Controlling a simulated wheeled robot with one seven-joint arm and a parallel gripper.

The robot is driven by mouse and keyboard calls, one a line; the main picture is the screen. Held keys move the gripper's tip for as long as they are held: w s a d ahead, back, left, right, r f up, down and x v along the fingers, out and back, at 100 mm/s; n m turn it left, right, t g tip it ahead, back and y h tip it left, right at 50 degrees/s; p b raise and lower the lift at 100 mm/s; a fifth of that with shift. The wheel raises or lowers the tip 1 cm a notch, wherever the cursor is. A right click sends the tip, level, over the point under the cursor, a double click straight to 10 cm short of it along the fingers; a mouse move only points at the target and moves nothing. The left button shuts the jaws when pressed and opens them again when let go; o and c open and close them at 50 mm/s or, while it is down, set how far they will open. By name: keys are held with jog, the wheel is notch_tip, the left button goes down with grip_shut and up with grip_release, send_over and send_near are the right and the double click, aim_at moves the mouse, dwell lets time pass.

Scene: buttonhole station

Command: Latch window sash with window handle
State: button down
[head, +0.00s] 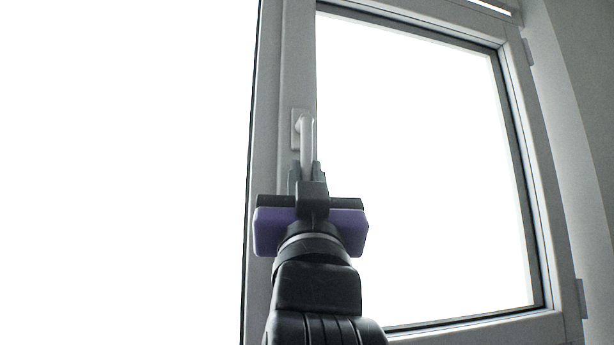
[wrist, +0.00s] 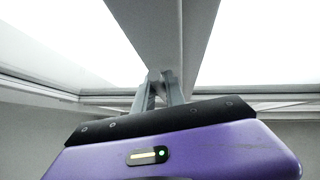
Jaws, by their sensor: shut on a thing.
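The window sash (head: 284,75) is a pale grey frame around a bright pane, with the handle on its left stile. The window handle (head: 307,138) is light grey on a small base plate, and its lever points down. My gripper (head: 305,172) is shut on the lower part of the lever, one finger on each side. In the wrist view, the fingers (wrist: 159,88) meet at the handle in front of the stile (wrist: 165,35). The lever's lower end is hidden by the gripper. I cannot tell whether the sash sits flush in its frame.
Hinges (head: 582,298) show along the sash's right side, next to a grey wall (head: 585,120). A bright, blank area lies left of the stile. No loose objects show near my arm.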

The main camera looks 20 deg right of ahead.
jog(key=c, duration=1.4)
grip_release()
jog(key=shift+a, duration=0.1)
jog(key=b+v, duration=0.2)
jog(key=v, duration=0.5)
jog(key=shift+s+f, duration=0.3)
